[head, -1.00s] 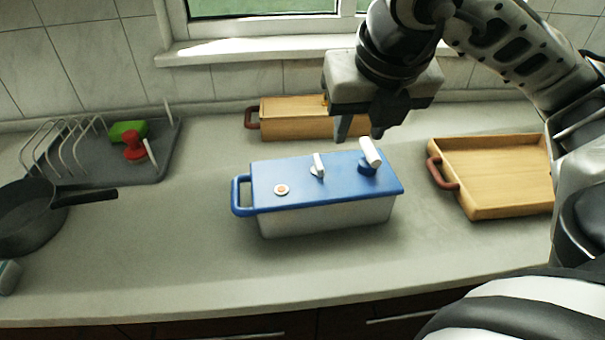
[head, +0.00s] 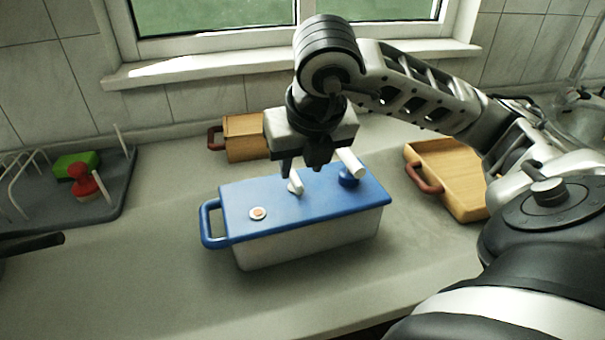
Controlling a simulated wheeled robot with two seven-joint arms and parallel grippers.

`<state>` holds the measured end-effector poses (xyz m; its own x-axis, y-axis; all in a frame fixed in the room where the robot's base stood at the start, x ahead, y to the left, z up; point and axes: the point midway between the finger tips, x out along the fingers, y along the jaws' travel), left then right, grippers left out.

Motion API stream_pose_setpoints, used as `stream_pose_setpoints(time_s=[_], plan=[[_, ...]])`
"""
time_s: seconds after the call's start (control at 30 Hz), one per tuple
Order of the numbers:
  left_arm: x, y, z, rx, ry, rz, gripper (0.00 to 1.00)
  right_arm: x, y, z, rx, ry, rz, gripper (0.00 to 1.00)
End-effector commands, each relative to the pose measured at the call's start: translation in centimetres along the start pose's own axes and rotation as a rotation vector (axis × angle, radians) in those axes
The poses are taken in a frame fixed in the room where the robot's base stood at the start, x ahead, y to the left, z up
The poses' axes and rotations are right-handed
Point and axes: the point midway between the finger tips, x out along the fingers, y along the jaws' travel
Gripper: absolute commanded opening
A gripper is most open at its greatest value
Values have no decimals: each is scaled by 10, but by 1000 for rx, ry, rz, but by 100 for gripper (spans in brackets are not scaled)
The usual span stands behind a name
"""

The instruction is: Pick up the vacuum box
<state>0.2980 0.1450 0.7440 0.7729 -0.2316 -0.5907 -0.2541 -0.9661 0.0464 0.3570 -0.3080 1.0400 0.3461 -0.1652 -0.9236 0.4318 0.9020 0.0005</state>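The vacuum box (head: 305,240) stands on the counter in the middle of the head view. It has a pale body, a blue lid, a blue loop handle at its left end, a round button, a small white lever (head: 295,184) and a white-topped blue knob (head: 349,170). My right gripper (head: 302,168) points down over the back part of the lid, close to the white lever. Its fingers look apart with nothing between them. Whether a fingertip touches the lever or lid I cannot tell. My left gripper is not in view.
A wooden box (head: 244,138) with a red-brown handle stands behind the vacuum box. A wooden tray (head: 455,175) lies to the right. A grey dish rack (head: 110,195) with a green sponge (head: 76,165) and red brush (head: 84,183) is at left.

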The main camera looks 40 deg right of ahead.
Motion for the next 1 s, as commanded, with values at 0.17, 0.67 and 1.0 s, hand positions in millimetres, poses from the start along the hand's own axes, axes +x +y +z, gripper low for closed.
stream_pose_setpoints(time_s=[0.17, 0.67, 1.0], plan=[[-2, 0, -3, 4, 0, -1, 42, 26, -1, -4, -1, 6, -6, 36], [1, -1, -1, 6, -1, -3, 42, 48, 0, -3, 0, 0, -1, 20], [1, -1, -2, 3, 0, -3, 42, 48, 0, -3, 0, 0, -1, 0]])
